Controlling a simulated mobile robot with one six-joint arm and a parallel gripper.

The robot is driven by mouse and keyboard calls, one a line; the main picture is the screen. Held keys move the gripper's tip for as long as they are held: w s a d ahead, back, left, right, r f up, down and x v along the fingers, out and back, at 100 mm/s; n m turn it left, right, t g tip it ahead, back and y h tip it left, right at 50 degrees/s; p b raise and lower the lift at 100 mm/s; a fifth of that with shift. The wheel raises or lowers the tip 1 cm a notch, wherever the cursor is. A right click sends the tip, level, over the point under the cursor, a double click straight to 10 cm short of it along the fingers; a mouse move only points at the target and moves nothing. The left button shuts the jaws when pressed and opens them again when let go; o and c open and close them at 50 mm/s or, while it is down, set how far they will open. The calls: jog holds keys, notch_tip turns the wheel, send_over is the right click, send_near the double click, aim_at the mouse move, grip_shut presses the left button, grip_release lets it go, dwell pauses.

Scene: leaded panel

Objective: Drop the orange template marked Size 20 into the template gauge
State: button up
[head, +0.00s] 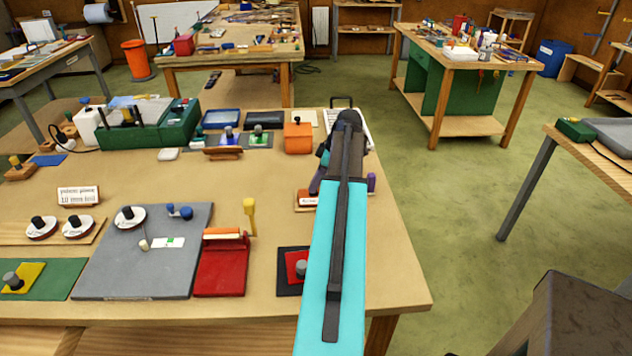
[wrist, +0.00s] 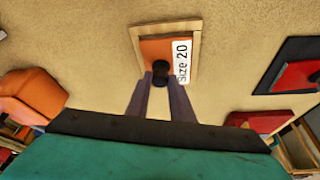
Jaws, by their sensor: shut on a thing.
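The orange template (wrist: 153,50) has a white label reading Size 20 and a black knob (wrist: 160,70). My gripper (wrist: 160,84) is shut on the knob, with one dark finger on each side. The template lies within the outline of a light wooden frame (wrist: 165,28); I cannot tell whether it is seated or held just above. In the head view my arm hides most of this spot, and only part of the frame with orange (head: 307,199) shows left of the arm. I cannot tell whether this frame is the template gauge.
An orange box (head: 297,137) stands behind the frame. A red piece on a dark plate (head: 290,272) lies in front of it. A red holder (head: 221,266) and a grey board (head: 130,268) are farther left. Bare tabletop lies between the frame and these things.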

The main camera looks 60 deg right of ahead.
jog(key=shift+f, duration=0.45)
jog(key=o, duration=1.1)
jog(key=shift+c, duration=0.2)
jog(key=shift+r, duration=0.1)
jog(key=b+v, duration=0.4)
jog(key=v, duration=0.9)
jog(key=shift+s+r, duration=0.2)
jog(key=shift+r, duration=0.15)
jog(key=shift+w, duration=0.1)
